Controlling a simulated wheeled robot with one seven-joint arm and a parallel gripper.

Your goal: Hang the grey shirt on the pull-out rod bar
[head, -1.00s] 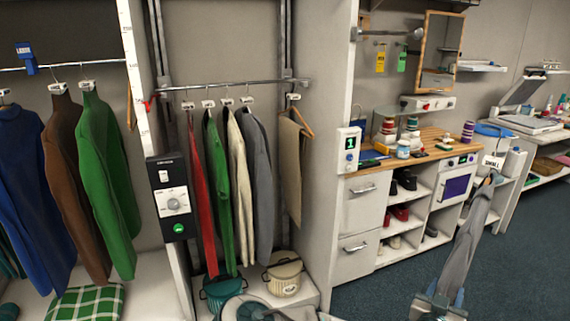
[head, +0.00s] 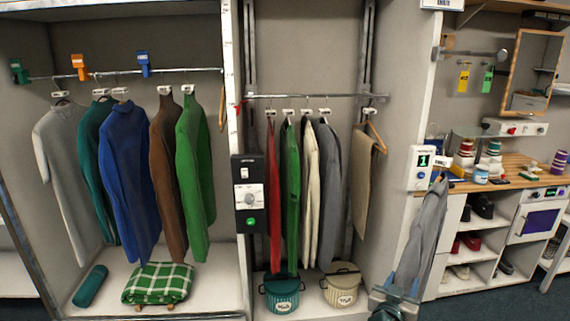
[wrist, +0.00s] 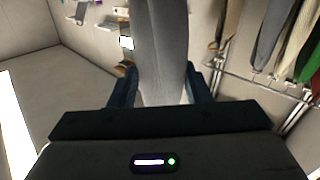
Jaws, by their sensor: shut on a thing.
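The grey shirt (head: 418,235) hangs upright on its hanger at the lower right of the head view, with a white size tag (head: 442,162) at its top. My gripper (head: 400,285) is shut on the shirt's lower part. In the wrist view, the shirt (wrist: 163,45) rises between the blue fingers of my gripper (wrist: 162,90). A short chrome rod (head: 472,53) sticks out from the side panel at the upper right and looks like the pull-out rod bar. The shirt is apart from it, lower and to the left in the picture.
The middle rail (head: 315,96) holds red, green, cream and grey garments and a beige one. The left rail (head: 130,73) holds several shirts. A control box (head: 248,195) is on the divider. Lidded pots (head: 281,292) stand below. A counter with shelves (head: 510,176) is at right.

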